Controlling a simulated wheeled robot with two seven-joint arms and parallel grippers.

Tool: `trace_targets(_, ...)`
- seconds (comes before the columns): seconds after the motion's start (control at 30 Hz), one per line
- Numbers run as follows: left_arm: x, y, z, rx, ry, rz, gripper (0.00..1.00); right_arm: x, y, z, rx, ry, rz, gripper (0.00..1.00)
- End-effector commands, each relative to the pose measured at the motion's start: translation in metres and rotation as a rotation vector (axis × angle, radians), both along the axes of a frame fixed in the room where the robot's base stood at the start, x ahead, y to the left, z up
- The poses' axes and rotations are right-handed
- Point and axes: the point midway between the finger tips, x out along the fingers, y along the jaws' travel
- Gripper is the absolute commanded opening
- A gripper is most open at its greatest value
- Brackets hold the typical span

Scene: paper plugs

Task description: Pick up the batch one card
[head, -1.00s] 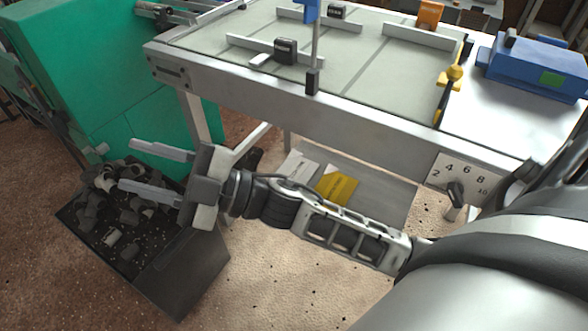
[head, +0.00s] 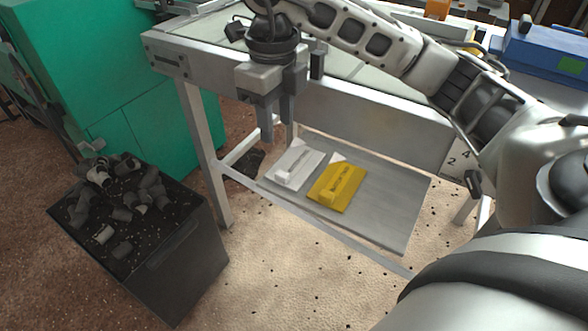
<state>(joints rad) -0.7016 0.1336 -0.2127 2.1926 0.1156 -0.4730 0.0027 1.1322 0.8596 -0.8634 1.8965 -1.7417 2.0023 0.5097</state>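Two cards lie side by side on the grey lower shelf (head: 385,205) under the table. One is a white card (head: 296,166) on the left; the other is a yellow card (head: 337,186) on the right. Both carry dark print too small for me to read surely, so I cannot tell which is batch one. My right gripper (head: 277,128) points down at the table's front edge, above and a little left of the white card in the picture. Its two fingers are apart with nothing between them. It appears clear of both cards. My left gripper is not in view.
The table's front rail (head: 370,118) runs above the shelf. A table leg (head: 207,150) stands left of it. A blue box (head: 545,58) sits on the tabletop at right.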

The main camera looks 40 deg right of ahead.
Motion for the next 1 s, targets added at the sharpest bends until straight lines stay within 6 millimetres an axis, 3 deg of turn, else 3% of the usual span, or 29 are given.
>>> trace_targets(0.03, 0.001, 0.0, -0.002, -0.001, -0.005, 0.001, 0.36, -0.001, 0.0, -0.015, 0.001, 0.005, 0.001, 0.4)
trace_targets(0.3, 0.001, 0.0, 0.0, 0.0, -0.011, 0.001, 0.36, -0.001, 0.0, -0.059, 0.002, 0.002, 0.002, 0.4)
trace_targets(0.53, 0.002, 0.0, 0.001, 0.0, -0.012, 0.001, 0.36, -0.001, -0.001, -0.074, 0.003, 0.002, 0.003, 0.4)
trace_targets(0.8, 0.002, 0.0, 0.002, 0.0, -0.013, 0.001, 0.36, -0.001, -0.004, -0.113, 0.004, 0.002, 0.003, 0.4)
trace_targets(1.0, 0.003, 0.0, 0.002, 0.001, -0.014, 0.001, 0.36, -0.001, -0.004, -0.119, 0.005, -0.001, 0.004, 0.4)
